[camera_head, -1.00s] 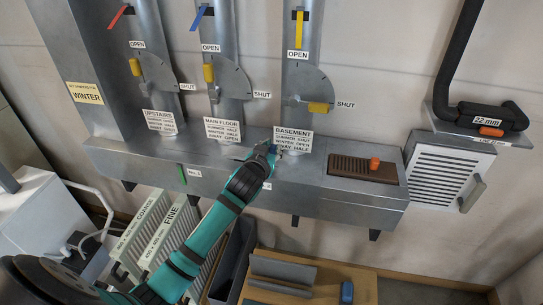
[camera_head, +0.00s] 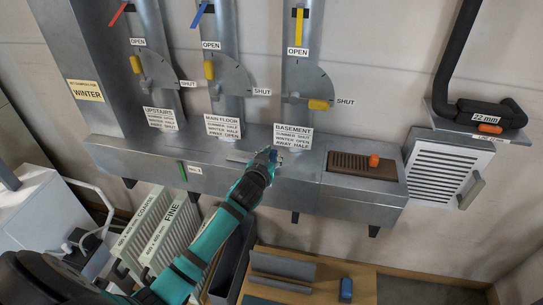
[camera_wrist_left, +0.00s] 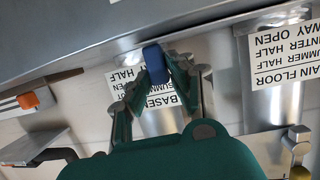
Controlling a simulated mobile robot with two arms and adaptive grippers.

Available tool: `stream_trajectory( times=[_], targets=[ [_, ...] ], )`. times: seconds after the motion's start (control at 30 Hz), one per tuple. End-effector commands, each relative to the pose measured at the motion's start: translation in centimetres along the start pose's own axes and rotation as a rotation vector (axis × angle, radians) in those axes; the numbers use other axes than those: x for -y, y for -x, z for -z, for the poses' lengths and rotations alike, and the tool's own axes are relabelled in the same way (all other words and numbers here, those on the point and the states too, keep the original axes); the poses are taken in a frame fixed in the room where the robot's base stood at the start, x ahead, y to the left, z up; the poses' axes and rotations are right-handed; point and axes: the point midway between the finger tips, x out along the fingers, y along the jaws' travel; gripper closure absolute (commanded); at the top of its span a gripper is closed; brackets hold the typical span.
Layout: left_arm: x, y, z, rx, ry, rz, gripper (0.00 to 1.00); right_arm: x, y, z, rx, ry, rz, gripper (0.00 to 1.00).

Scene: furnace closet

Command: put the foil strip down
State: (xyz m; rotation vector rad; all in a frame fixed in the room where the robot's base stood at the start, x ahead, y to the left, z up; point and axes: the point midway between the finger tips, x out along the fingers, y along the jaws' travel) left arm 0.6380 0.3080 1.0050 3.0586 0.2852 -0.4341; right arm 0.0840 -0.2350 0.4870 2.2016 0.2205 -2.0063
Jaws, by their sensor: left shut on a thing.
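My left gripper (camera_head: 272,154) is over the grey duct ledge (camera_head: 330,190), just below the BASEMENT label (camera_head: 292,138). In the left wrist view its fingertips (camera_wrist_left: 155,72) are shut on a small blue block (camera_wrist_left: 153,58). A thin grey strip, which looks like the foil strip (camera_wrist_left: 225,25), runs off from beside this blue part. In the head view the strip (camera_head: 238,157) shows to the left of the gripper, low over the ledge top. I cannot tell whether it touches the ledge. My right gripper is not in view.
A brown grille with an orange knob (camera_head: 374,162) sits on the ledge to the right. Three ducts with yellow-handled dampers rise behind. Below is a wooden bench (camera_head: 362,284) with a blue object (camera_head: 346,289). White filters (camera_head: 172,232) stand at lower left.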

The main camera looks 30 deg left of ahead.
Motion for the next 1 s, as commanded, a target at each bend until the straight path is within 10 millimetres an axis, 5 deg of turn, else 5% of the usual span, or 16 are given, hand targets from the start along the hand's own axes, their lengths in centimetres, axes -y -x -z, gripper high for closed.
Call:
stream_trajectory(
  times=[0.03, 0.2, 0.67, 1.0],
  targets=[
    [-0.1, 0.0, -1.5, 0.032, 0.0, 0.002, 0.79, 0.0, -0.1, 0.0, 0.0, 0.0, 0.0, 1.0],
    [0.0, 0.0, -1.4, 0.029, 0.0, 0.003, 0.57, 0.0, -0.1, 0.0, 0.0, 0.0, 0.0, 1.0],
    [0.0, 0.6, 0.6, 0.02, -0.001, 0.002, 0.57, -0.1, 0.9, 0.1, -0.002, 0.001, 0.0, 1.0],
    [-0.1, 7.8, 0.3, 0.015, 0.001, 0.001, 0.57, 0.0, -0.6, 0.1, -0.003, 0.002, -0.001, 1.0]
  ],
)
